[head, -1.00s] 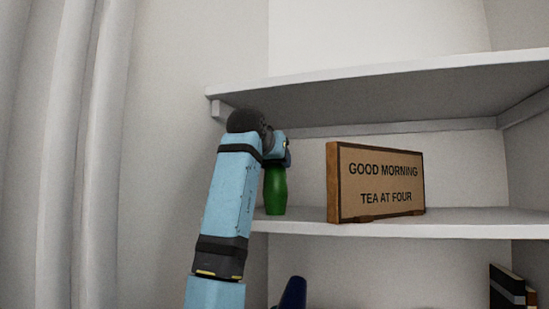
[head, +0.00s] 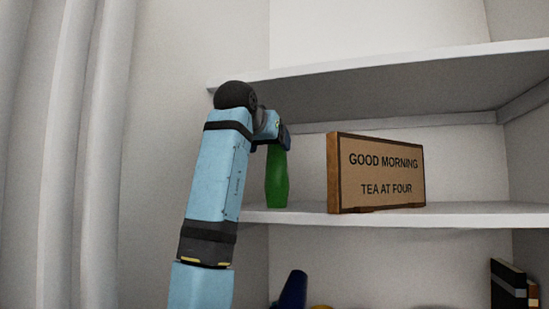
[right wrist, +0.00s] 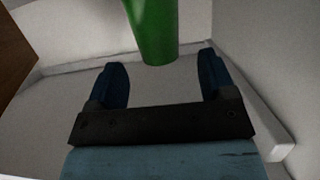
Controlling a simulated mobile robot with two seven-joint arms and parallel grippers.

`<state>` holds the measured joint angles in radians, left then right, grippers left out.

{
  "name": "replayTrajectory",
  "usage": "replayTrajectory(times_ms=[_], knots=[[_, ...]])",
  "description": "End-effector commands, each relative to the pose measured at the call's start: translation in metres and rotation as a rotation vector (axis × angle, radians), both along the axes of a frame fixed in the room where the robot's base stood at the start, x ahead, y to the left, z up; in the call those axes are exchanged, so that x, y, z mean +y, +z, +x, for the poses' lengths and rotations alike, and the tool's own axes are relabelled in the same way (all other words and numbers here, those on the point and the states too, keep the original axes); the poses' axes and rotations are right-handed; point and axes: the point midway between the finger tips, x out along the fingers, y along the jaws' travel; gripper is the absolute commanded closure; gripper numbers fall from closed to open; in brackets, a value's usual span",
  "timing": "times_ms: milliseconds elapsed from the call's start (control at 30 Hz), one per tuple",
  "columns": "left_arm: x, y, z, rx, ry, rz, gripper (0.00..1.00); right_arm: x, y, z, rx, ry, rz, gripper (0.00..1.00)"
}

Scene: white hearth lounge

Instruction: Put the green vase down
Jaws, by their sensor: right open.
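The green vase (head: 277,178) stands upright on the middle shelf (head: 390,217), near its left end. Its upper part is hidden behind my right gripper (head: 284,138) in the head view. In the right wrist view my right gripper (right wrist: 163,78) has its two dark fingers spread wide with nothing between them. The vase (right wrist: 155,32) shows there just beyond the fingertips, with a gap to each finger. My left gripper is in neither view.
A wooden-framed sign (head: 380,174) reading "GOOD MORNING TEA AT FOUR" stands to the right of the vase. An upper shelf (head: 390,85) runs close above my right gripper. A blue object (head: 292,290) and dark books (head: 507,285) sit below.

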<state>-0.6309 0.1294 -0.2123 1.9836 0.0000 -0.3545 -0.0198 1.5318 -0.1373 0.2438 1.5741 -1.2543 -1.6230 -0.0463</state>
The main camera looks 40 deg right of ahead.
Motion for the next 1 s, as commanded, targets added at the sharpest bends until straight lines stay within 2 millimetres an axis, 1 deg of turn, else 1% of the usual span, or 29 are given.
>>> replayTrajectory(times_ms=[33, 200, 400, 600, 1000], knots=[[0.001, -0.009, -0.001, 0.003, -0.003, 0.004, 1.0, 0.011, 0.001, -0.005, -0.003, 0.003, -0.001, 0.24], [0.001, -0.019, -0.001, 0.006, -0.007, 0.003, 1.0, 0.039, 0.011, -0.019, -0.003, 0.002, -0.001, 0.24], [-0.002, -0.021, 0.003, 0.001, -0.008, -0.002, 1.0, 0.056, 0.019, -0.027, -0.001, 0.001, 0.001, 0.24], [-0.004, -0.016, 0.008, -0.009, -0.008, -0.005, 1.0, 0.059, 0.02, -0.029, 0.0, 0.0, 0.0, 0.24], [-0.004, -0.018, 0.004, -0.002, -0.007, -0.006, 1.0, 0.058, 0.02, -0.029, 0.0, 0.0, 0.0, 0.24]])
